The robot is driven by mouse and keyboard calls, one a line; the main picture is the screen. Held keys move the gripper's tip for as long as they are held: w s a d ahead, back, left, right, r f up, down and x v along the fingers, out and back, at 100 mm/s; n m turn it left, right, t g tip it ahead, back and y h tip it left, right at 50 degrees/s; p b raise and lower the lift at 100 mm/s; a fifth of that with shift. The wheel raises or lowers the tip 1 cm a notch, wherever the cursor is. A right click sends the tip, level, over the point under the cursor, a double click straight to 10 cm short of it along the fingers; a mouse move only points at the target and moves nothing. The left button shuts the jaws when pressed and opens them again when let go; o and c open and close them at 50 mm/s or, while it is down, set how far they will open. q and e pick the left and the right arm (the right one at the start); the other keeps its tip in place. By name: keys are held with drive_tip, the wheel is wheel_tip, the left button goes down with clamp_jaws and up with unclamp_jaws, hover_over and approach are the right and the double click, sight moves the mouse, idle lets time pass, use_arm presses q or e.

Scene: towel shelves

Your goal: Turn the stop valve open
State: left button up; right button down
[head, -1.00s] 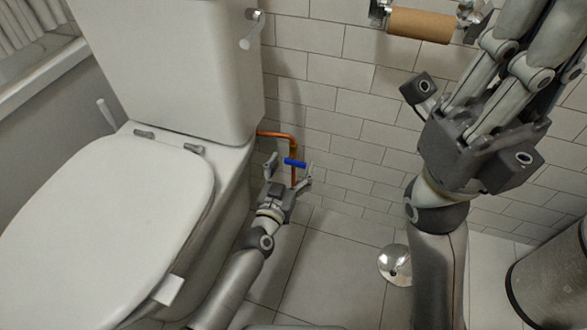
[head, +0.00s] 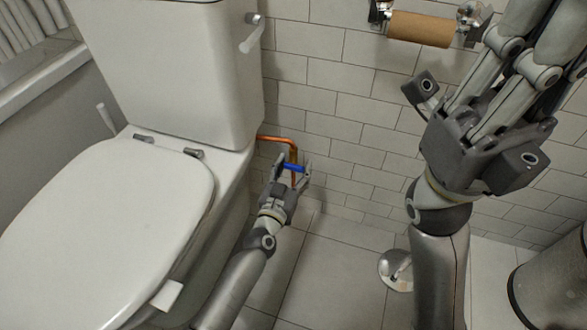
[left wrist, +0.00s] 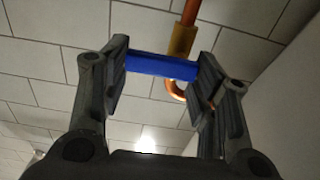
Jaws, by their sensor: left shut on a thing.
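The stop valve has a blue lever handle (head: 293,168) on a copper pipe (head: 278,138) that runs from the toilet along the wall and bends downward. My left gripper (head: 292,172) is at the valve, its fingers at either end of the blue handle. In the left wrist view the blue handle (left wrist: 160,66) lies crosswise between the two finger pads, and the gripper (left wrist: 162,75) is shut on it. The brass fitting (left wrist: 182,40) of the pipe is just behind the handle. My right gripper is large in the head view at the right; its fingertips run off the top edge.
The toilet (head: 110,215) stands left of my left arm. A shiny round metal base (head: 396,270) stands on the floor, with a bin (head: 555,280) at the far right.

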use_arm(q)
drive_tip(key=shift+r, duration=0.1)
drive_tip(key=n, duration=0.3)
drive_tip(key=n+p, duration=0.1)
drive_tip(key=n, duration=0.2)
drive_tip(key=a+r+n+p, duration=0.1)
drive_tip(key=n, duration=0.1)
drive_tip(key=shift+w+a+n, duration=0.1)
drive_tip(key=shift+w+n, duration=0.05)
drive_tip(key=shift+n, duration=0.25)
drive_tip(key=n, duration=0.4)
drive_tip(key=shift+w+a, duration=0.15)
drive_tip(key=shift+a, duration=0.2)
drive_tip(key=shift+w+a+n+b, duration=0.15)
drive_tip(key=shift+n+b, duration=0.1)
drive_tip(key=shift+n, duration=0.6)
drive_tip(key=shift+s+a+n+b, duration=0.1)
drive_tip(key=shift+n+b, duration=0.1)
drive_tip(key=shift+n, duration=0.6)
drive_tip(key=shift+w+a+n+b, duration=0.15)
drive_tip(key=shift+n+b, duration=0.1)
drive_tip(key=shift+n, duration=0.6)
drive_tip(key=o, duration=1)
drive_tip(key=shift+s, duration=0.1)
drive_tip(key=shift+f, duration=0.1)
